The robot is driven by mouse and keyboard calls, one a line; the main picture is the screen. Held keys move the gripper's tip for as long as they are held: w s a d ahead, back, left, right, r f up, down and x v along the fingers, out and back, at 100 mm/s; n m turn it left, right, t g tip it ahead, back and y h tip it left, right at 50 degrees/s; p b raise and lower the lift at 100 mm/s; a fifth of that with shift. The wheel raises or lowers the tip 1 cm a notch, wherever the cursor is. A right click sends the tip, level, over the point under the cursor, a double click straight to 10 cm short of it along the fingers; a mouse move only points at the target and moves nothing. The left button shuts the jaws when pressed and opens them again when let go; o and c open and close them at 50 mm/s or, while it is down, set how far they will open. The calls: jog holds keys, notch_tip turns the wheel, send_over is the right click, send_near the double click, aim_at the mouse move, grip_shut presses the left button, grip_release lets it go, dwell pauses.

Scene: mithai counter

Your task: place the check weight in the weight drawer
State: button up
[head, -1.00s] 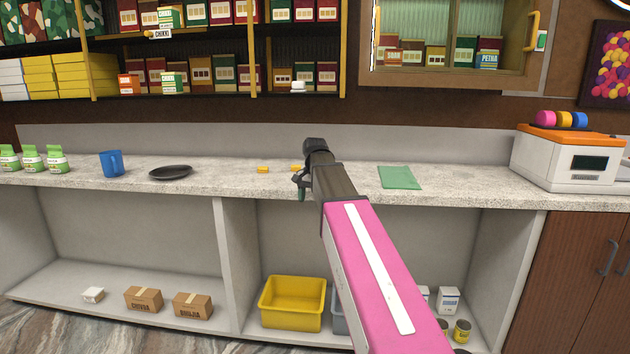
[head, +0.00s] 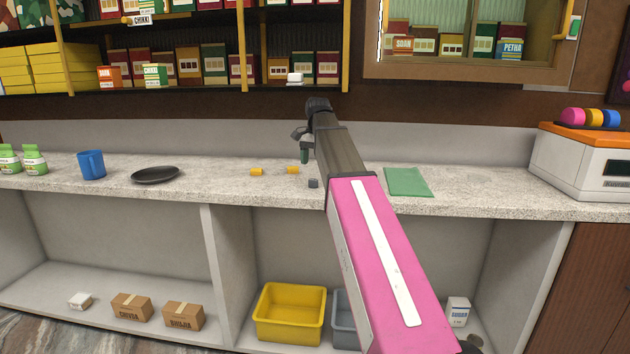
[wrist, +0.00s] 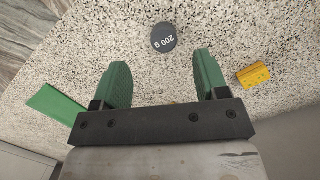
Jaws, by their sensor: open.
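The check weight is a small dark grey cylinder (head: 313,183) standing on the speckled counter near its front edge. In the wrist view its round top (wrist: 164,38) reads "200 g" and lies beyond the fingertips, between their lines. My gripper (head: 303,156) is in the air above the counter, in line with the weight and partly hidden by my arm. In the wrist view its green-padded fingers (wrist: 166,78) are apart with nothing between them. I cannot make out a weight drawer in either view.
Two yellow pieces (head: 257,172) (head: 293,170) lie near the weight; one shows in the wrist view (wrist: 254,75). A green mat (head: 408,182) lies right of my arm, a black dish (head: 156,175) and blue mug (head: 92,165) left. A white-and-orange machine (head: 580,160) stands far right. A yellow bin (head: 290,314) sits below.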

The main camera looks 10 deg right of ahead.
aim_at(313, 180)
jog(key=shift+w+d, duration=0.1)
jog(key=shift+w, duration=0.2)
jog(key=shift+f, duration=0.35)
jog(key=shift+s+a+f, duration=0.1)
jog(key=shift+a+f, duration=0.05)
jog(key=shift+f, duration=1.55)
jog(key=shift+s+a+f, duration=0.1)
jog(key=shift+f, duration=1.55)
jog(key=c, duration=1.2)
jog(key=shift+w+r, duration=0.1)
